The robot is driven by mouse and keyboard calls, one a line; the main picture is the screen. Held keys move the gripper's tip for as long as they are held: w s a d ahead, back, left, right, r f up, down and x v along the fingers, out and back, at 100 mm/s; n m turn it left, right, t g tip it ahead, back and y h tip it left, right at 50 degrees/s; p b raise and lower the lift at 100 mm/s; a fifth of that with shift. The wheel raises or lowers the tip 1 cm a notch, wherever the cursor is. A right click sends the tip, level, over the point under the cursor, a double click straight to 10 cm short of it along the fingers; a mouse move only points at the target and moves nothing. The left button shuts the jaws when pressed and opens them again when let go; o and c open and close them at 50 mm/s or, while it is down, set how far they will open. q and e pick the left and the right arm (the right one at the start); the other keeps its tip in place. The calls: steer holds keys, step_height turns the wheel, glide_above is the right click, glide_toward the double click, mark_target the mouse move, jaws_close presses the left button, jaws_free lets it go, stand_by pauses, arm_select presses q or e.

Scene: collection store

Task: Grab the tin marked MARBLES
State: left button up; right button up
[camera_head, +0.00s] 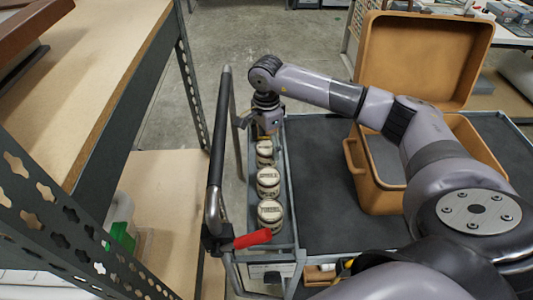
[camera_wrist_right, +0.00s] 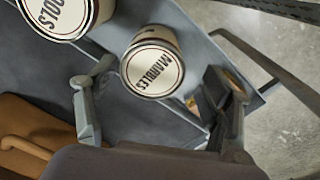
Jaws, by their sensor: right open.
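The tin marked MARBLES (camera_wrist_right: 152,66) is round with a cream lid and black lettering, upright in the right wrist view. My right gripper (camera_wrist_right: 155,125) is open, with its fingers apart and pointing at the near side of this tin; nothing is held. In the head view my right gripper (camera_head: 267,128) is over the far end of a narrow cart tray, just beyond a row of tins. The farthest visible tin (camera_head: 265,153) appears to be the MARBLES one, though its label is unreadable there. My left gripper is not in view.
A tin marked TOOLS (camera_wrist_right: 62,14) stands beside the MARBLES tin in the wrist view. Two nearer tins (camera_head: 268,182) (camera_head: 270,213) stand in the row. An open tan case (camera_head: 376,195) is on the cart's right. A cart handle (camera_head: 216,150) and shelf (camera_head: 150,190) are left.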

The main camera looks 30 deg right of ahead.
steer(key=shift+s+f+p, duration=0.2)
steer(key=shift+f+p, duration=0.15)
steer(key=shift+f, duration=0.15)
steer(key=f, duration=0.1)
steer(key=f+p, duration=0.1)
steer(key=f, duration=0.1)
steer(key=shift+s+a+f, duration=0.2)
steer(key=shift+s+f, duration=0.05)
steer(key=shift+f, duration=0.45)
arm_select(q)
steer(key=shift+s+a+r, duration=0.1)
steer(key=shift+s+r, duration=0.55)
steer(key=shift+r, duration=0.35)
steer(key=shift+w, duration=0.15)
arm_select(e)
steer(key=shift+w, duration=0.1)
steer(key=c, duration=1.5)
